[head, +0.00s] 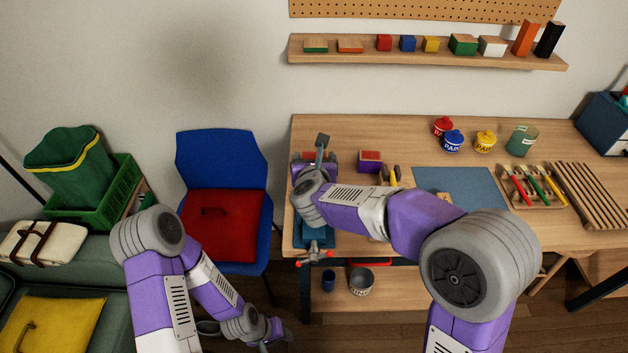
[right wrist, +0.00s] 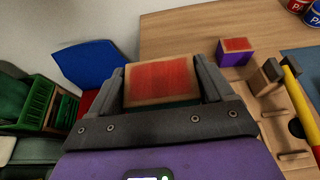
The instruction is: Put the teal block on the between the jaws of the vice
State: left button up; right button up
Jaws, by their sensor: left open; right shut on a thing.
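My right gripper (right wrist: 163,88) is shut on a block (right wrist: 160,78) with a red face and a pale wood rim, seen between its two fingers. In the head view a bit of red block (head: 307,155) shows at my right gripper, above the table's left end. The blue vice (head: 316,239) stands at the table's left edge, with a red-tipped handle in front. My right arm hides most of it, and its jaws cannot be made out. My left gripper (head: 279,333) is open and empty, low in front of the table.
A purple block with a red top (head: 370,161) stands right of my right gripper. A tool holder (right wrist: 285,120) is close by. Paint pots (head: 453,141), a blue mat (head: 450,183) and a pencil rack (head: 533,187) lie further right. A blue chair (head: 222,152) stands left of the table.

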jog(key=f, duration=0.1)
jog(key=f+b, duration=0.1)
jog(key=f, duration=0.2)
jog(key=shift+s+f, duration=0.1)
jog(key=shift+s, duration=0.15)
jog(key=shift+f+b, duration=1)
jog(key=shift+f, duration=1.5)
jog(key=shift+f, duration=0.1)
jog(key=shift+f, duration=0.1)
jog(key=o, duration=1)
